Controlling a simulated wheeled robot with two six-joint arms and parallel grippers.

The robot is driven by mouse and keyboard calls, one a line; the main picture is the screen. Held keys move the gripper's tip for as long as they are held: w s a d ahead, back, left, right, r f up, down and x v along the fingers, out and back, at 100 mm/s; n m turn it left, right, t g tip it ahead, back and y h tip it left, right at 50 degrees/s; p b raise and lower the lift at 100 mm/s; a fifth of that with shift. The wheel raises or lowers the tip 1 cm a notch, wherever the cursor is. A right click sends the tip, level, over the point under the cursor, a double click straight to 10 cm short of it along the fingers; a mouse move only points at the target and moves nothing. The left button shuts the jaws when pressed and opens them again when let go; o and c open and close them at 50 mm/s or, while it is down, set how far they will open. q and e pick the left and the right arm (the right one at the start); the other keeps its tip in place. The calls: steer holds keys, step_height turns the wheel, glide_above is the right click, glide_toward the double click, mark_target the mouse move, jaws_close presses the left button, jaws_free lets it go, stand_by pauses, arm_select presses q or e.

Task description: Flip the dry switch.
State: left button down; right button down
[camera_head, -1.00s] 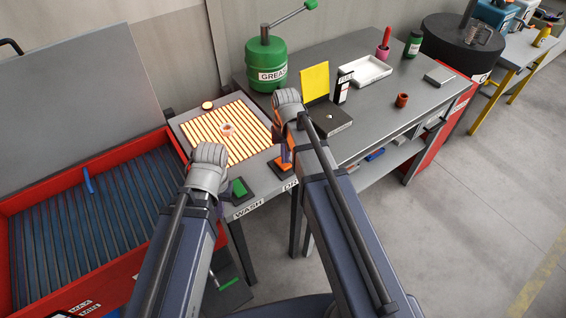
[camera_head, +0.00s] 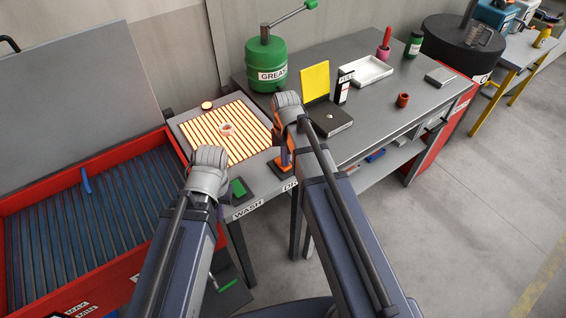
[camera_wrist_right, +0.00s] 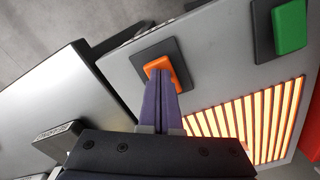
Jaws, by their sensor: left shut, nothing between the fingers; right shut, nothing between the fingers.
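The dry switch is an orange rocker on a dark plate, partly hidden behind my right arm in the head view (camera_head: 278,169). It shows clearly in the right wrist view (camera_wrist_right: 160,66). My right gripper (camera_head: 286,158) is shut and empty. In the right wrist view its purple fingertips (camera_wrist_right: 161,74) overlap the orange rocker and look to be touching it or very close. The green wash switch (camera_head: 239,188) lies to the left, also in the right wrist view (camera_wrist_right: 290,27). My left gripper (camera_head: 216,203) is shut, mostly hidden behind its wrist, beside the wash switch.
A glowing slatted panel (camera_head: 225,132) lies behind the switches. A red washer tub (camera_head: 128,262) stands at left with its lid (camera_head: 75,105) raised. A black box with a yellow lid (camera_head: 315,82) and a green grease drum (camera_head: 266,60) stand on the grey bench at right.

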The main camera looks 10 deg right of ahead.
step_height(320, 180, up, 7)
steer(key=p, duration=0.7)
stand_by(0.3)
steer(key=s+a+n+h, duration=0.1)
steer(key=s+a+n, duration=0.4)
steer(key=s+a, duration=0.5)
steer(key=s, duration=0.4)
steer(key=shift+s+a+f+n+b, duration=0.15)
steer(key=shift+a+f+n+b, duration=0.1)
steer(key=shift+f+n+b, duration=0.15)
